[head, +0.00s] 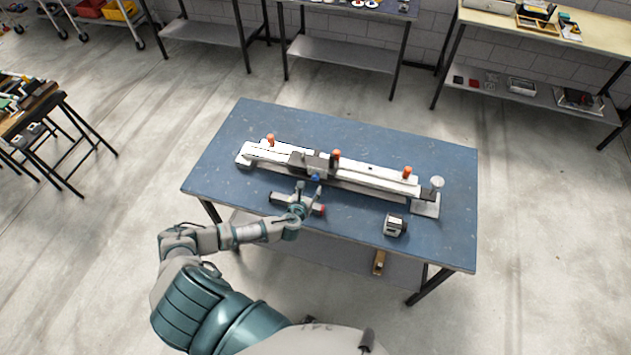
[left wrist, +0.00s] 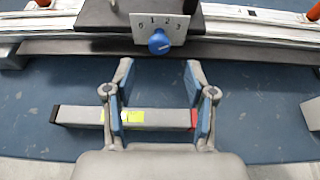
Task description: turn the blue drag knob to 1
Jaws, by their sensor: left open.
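The blue drag knob (left wrist: 159,42) sits on a pale plate (left wrist: 178,23) marked with digits 0 to 3, on the front of the dark carriage of the rail device. The knob's own pointer is too small to read. In the head view the knob (head: 315,178) is a small blue spot at the middle of the long white rail (head: 370,178). My left gripper (left wrist: 159,72) is open and empty, its two fingers pointing at the knob from the front, with a gap left before it. It also shows in the head view (head: 308,188). My right gripper is not in view.
A grey bar with a red end (left wrist: 155,118) lies on the blue table (head: 240,125) beneath my left gripper. A small grey box (head: 395,226) stands to the right. Orange knobs (head: 407,172) stick up along the rail. The table's front right is mostly clear.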

